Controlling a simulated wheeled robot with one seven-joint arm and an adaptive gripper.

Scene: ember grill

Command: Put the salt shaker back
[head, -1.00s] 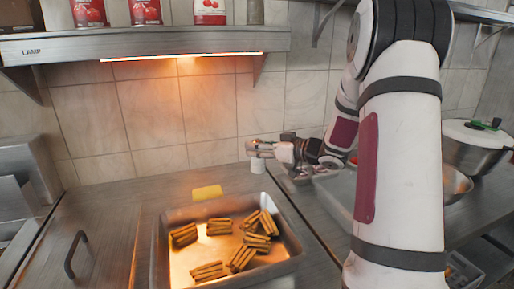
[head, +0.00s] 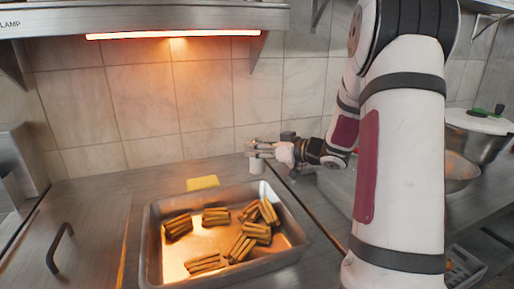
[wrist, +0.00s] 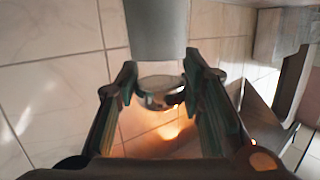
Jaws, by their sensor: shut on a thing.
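The salt shaker (head: 257,167) is a small pale cylinder behind the tray's far right corner, near the tiled wall. It looks upright in the head view. My gripper (head: 262,147) reaches in from the right and is shut around its upper end. In the wrist view, my gripper (wrist: 158,88) has a finger on each side of a shiny round metal cap. The grey shaker body (wrist: 157,30) extends to the top edge of that view. I cannot tell whether its base touches the counter.
A metal tray (head: 151,240) with several bundles of brown sticks fills the front middle. A yellow block (head: 202,183) lies behind it. The lamp shelf (head: 150,22) overhangs at upper left. A pot (head: 479,140) stands at right.

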